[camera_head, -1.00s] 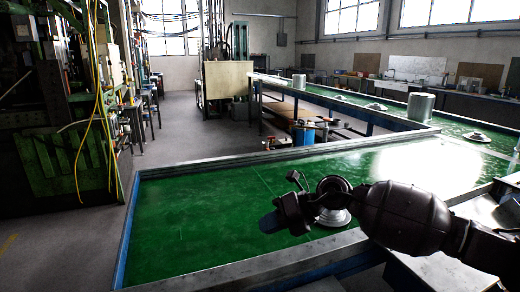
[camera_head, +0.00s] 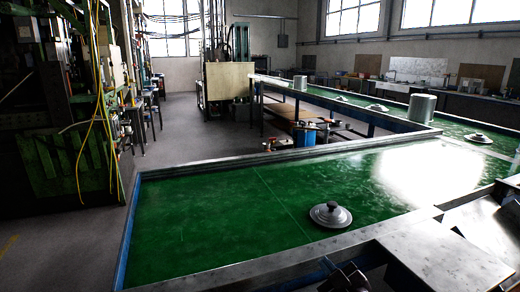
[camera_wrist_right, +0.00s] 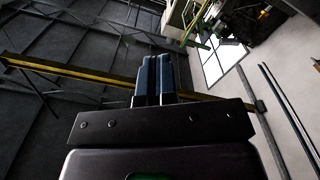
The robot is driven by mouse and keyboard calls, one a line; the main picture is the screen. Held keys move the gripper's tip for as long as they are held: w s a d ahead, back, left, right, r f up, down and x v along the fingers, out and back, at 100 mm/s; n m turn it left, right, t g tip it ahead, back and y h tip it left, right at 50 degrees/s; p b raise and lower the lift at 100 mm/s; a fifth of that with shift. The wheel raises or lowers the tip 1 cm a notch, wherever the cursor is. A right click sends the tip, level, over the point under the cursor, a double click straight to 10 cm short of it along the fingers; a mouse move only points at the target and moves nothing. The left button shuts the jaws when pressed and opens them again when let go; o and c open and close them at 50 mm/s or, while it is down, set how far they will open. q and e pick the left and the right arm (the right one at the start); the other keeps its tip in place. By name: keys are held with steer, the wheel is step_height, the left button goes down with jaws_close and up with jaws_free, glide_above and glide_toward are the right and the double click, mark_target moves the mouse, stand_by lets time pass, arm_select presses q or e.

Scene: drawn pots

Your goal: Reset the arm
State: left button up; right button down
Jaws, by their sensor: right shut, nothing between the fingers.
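My right gripper (camera_head: 345,275) is a dark shape at the bottom edge of the head view, partly cut off, in front of the belt's near metal rim. In the right wrist view its two blue fingers (camera_wrist_right: 153,78) are together with nothing between them. They point toward the ceiling and windows of the hall. A grey metal lid with a dark knob (camera_head: 330,214) lies on the green belt (camera_head: 220,220), apart from the gripper. My left gripper is not in view.
The near belt is clear around the lid. Farther back, a second green belt carries a metal pot (camera_head: 421,107), a smaller pot (camera_head: 300,82) and several lids (camera_head: 478,138). A bare metal plate (camera_head: 445,258) lies at the lower right. A green machine (camera_head: 60,160) stands at left.

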steer(key=s+d+f+m+g+h, duration=0.2)
steer(key=s+d+f, duration=0.4)
steer(key=s+f, duration=0.5)
steer(key=s+d+f+m+g+h, duration=0.3)
steer(key=s+d+f+m, duration=0.3)
steer(key=s+f, duration=0.5)
steer(key=s+h, duration=0.1)
steer(key=s, duration=0.1)
steer(key=shift+s+m+g, duration=0.3)
steer(key=shift+s+m, duration=0.05)
steer(key=shift+m, duration=0.05)
steer(key=shift+d, duration=0.15)
stand_by(3.0)
